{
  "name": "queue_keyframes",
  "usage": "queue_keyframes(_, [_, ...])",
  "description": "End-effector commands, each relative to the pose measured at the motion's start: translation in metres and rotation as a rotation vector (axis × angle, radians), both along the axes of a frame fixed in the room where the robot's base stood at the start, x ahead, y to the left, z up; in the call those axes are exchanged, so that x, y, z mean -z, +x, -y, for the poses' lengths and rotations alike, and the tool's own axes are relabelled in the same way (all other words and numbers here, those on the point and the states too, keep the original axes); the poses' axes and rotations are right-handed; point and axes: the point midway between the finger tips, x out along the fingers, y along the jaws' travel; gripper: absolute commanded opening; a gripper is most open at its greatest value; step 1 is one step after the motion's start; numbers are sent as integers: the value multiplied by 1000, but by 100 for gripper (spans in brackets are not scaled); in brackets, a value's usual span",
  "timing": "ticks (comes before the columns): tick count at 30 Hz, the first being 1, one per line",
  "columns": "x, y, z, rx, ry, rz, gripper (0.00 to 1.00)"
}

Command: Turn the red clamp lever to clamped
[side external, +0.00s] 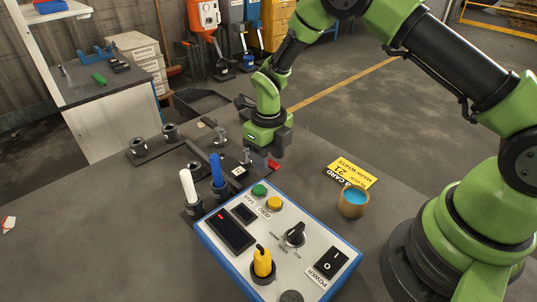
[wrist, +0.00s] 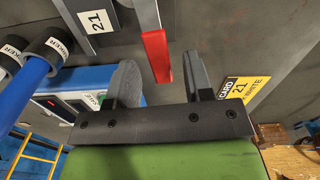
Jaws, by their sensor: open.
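The red clamp lever (wrist: 157,55) shows in the wrist view as a red grip on a grey metal arm, its free end pointing toward my gripper. My gripper (wrist: 160,66) is open, with the lever's red end in the gap between its two dark fingers. I cannot tell whether either finger touches it. In the side view, my gripper (side external: 265,148) is just above and behind the lever's red tip (side external: 274,165). Much of the lever is hidden in the side view.
A blue-edged control panel (side external: 270,240) with buttons and knobs stands in front of the fixture. White and blue markers (side external: 217,172) stand upright at its left. A yellow card (side external: 352,175) and a cup of blue liquid (side external: 353,202) are to the right. The table's left part is mostly clear.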

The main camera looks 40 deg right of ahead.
Motion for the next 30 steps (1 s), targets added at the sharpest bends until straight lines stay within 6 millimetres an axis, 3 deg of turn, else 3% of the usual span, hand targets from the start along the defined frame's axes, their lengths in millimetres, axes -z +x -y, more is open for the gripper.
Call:
queue_keyframes(16, [-89,1,0,1,0,4,47])
queue_keyframes(30, [-100,0,0,-5,1,2,47])
